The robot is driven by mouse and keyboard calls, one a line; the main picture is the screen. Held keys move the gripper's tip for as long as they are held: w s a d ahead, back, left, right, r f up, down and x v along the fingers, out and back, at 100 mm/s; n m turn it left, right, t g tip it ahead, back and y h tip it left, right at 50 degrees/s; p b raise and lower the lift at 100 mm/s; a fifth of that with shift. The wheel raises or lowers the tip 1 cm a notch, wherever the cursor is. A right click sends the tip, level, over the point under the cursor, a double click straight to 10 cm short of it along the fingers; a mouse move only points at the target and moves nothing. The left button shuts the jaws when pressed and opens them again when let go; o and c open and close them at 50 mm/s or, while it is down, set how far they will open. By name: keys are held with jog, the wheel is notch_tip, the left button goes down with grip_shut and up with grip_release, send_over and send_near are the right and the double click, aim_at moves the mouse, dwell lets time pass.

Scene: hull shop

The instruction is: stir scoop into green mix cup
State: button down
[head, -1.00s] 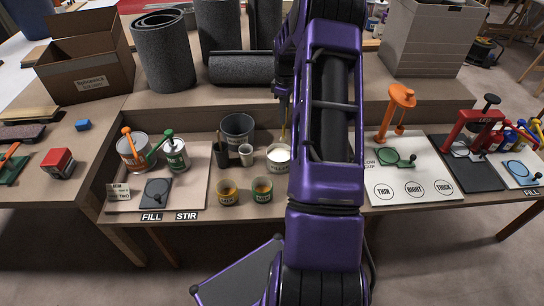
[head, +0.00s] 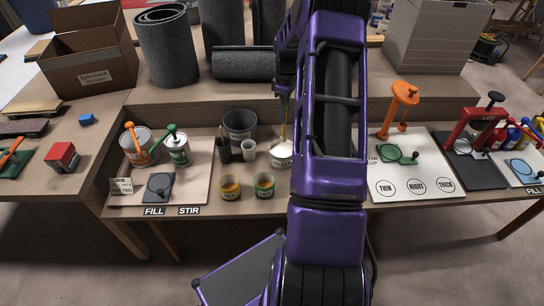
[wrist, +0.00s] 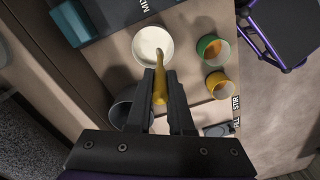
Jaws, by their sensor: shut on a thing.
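My gripper (wrist: 160,95) is shut on the yellow handle of the stir scoop (wrist: 160,80). In the wrist view the scoop's lower end reaches into the round opening of a white-filled tub (wrist: 152,42). In the head view the tub (head: 281,158) stands on the bench and the thin yellow handle (head: 284,128) rises from it; my arm hides part of the gripper. The green mix cup (head: 264,187) stands in front of the tub, upright and apart from the scoop. It also shows in the wrist view (wrist: 209,44). The scoop's bowl is hidden.
A yellow mix cup (head: 230,188) stands just left of the green one. A small white cup (head: 248,149), a dark pot with sticks (head: 223,150) and a grey bucket (head: 240,124) stand close behind. A pump board (head: 412,165) lies right of my arm.

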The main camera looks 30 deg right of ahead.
jog(key=s+a+y+p, duration=0.25)
jog(key=s+a, duration=0.35)
jog(key=a, duration=0.4)
notch_tip(320, 180, down, 11)
jog(key=b, duration=0.7)
jog(key=shift+a+g+h+b, duration=0.3)
jog(key=shift+a+g+h, duration=0.05)
jog(key=shift+g+h, duration=0.1)
jog(key=shift+s+d, duration=0.1)
jog(key=shift+s, duration=0.05)
